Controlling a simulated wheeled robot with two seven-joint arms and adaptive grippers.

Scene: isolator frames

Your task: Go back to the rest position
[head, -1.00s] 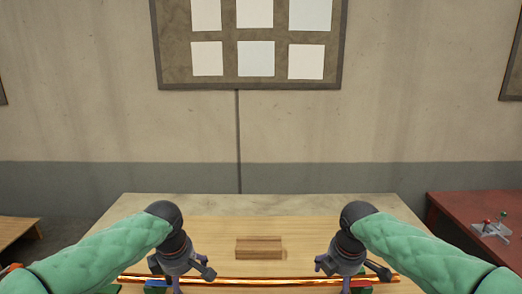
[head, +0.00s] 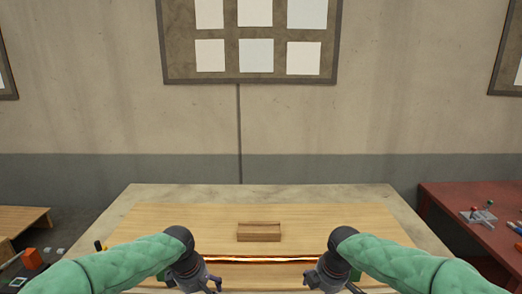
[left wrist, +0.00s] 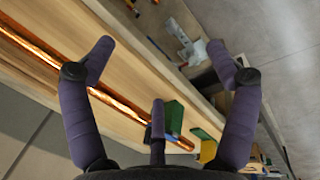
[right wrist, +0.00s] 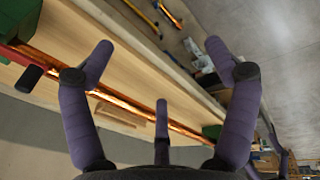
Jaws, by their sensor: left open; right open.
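My left gripper (head: 208,288) and my right gripper (head: 318,282) are low in the head view, in front of the workbench (head: 150,195). Both have their fingers spread and hold nothing. The left wrist view shows the left fingers (left wrist: 160,60) apart, with a shiny copper pipe (left wrist: 60,62) to their left. The right wrist view shows the right fingers (right wrist: 160,60) apart, with the pipe (right wrist: 145,108) running behind them. In the head view the pipe (head: 262,259) crosses the bench between the grippers; my arms hide its ends.
A small wooden block (head: 259,233) sits on the bench beyond the pipe. Green blocks (left wrist: 174,118) stand near the pipe. A red table (head: 445,200) with small tools is at the right. A lower wooden table (head: 22,222) is at the left. The far bench top is clear.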

